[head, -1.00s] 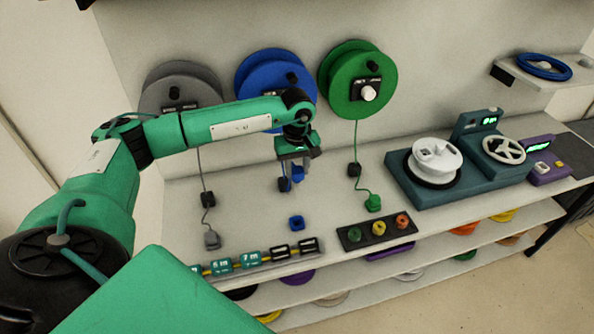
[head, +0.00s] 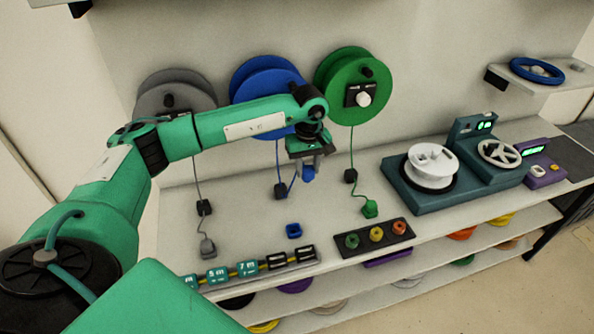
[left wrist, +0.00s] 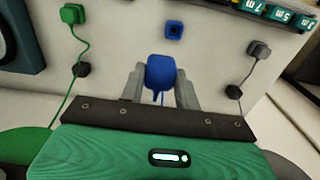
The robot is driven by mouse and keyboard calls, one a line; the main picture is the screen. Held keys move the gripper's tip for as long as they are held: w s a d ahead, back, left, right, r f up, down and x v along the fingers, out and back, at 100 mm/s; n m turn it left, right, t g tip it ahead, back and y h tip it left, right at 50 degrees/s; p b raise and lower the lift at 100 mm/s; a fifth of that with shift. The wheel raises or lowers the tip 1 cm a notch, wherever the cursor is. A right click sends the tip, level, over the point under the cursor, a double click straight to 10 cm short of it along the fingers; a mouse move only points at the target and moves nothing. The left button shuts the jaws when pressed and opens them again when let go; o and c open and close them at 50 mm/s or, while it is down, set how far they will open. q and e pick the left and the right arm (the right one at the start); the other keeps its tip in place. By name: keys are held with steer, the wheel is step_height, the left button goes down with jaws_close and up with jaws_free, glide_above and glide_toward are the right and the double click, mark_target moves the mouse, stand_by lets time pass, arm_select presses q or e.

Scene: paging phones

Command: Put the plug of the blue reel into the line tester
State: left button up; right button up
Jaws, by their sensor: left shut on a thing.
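My left gripper (head: 308,168) is shut on the blue plug (head: 309,174) and holds it above the bench. The plug also shows between the two fingers in the left wrist view (left wrist: 161,72). Its blue cord runs down to a black block (head: 280,191) and up to the blue reel (head: 262,75) on the wall, partly hidden by my left arm. A purple device (head: 545,175) with a lit green display stands at the bench's right end and looks like the line tester. My right gripper is not in view.
A small blue square holder (head: 293,231) lies below the plug. The green plug (head: 369,208) and grey plug (head: 207,248) rest on the bench, corded to their reels. A dark tray (head: 376,238) of coloured pieces and a teal winder (head: 435,198) lie toward the right.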

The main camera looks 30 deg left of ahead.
arm_select(q)
steer(key=w+d+b, duration=0.6)
steer(key=w+d, duration=0.6)
steer(key=w, duration=0.1)
steer(key=shift+d, duration=0.2)
steer(key=shift+d, duration=0.1)
stand_by(0.3)
